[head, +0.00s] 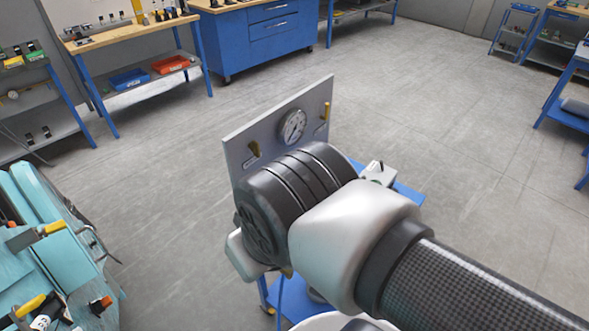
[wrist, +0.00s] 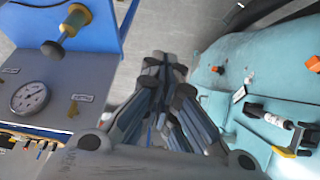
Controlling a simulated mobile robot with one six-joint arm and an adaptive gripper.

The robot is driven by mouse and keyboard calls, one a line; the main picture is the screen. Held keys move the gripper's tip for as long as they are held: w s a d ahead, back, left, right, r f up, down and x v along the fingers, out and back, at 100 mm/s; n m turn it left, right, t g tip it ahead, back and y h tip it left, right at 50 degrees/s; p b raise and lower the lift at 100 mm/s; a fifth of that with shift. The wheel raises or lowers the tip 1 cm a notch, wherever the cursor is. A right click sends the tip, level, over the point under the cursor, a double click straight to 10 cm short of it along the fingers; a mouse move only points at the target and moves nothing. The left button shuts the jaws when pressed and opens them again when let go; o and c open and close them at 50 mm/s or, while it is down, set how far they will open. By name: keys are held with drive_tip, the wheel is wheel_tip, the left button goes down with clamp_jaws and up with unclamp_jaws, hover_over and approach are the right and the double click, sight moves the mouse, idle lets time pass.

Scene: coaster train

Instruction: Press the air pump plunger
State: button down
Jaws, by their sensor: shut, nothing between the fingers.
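In the head view the panel (head: 240,140) and gauge (head: 293,126) show behind my wrist, which hides my fingers and the plunger.
Yellow levers (head: 325,110) sit on the panel, and a small grey box (head: 379,172) is on the blue stand (head: 408,193). A teal surface (wrist: 235,55) with tools lies to the right in the wrist view. The floor (head: 420,90) beyond the stand is clear.

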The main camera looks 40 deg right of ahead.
drive_tip(key=w+d+r+m+g+p, duration=0.3)
drive_tip(key=w+d+r+m+p, duration=0.4)
drive_tip(key=w+d+m, duration=0.3)
drive_tip(key=w+d+f+m+p, duration=0.1)
drive_tip(key=w+d+m+p, duration=0.1)
drive_tip(key=d, duration=0.5)
drive_tip(key=w+d+f+m+g+p, duration=0.1)
drive_tip(key=w+d+f+m, duration=0.1)
drive_tip(key=d+m, duration=0.3)
drive_tip(key=w+d, duration=0.1)
drive_tip(key=d, duration=0.2)
drive_tip(key=shift+w+g+p, duration=0.2)
drive_tip(key=shift+g+p, duration=0.1)
drive_tip(key=shift+p, duration=0.05)
drive_tip(key=shift+a, duration=0.1)
wheel_tip(320, 180, down, 14)
drive_tip(key=b, duration=0.3)
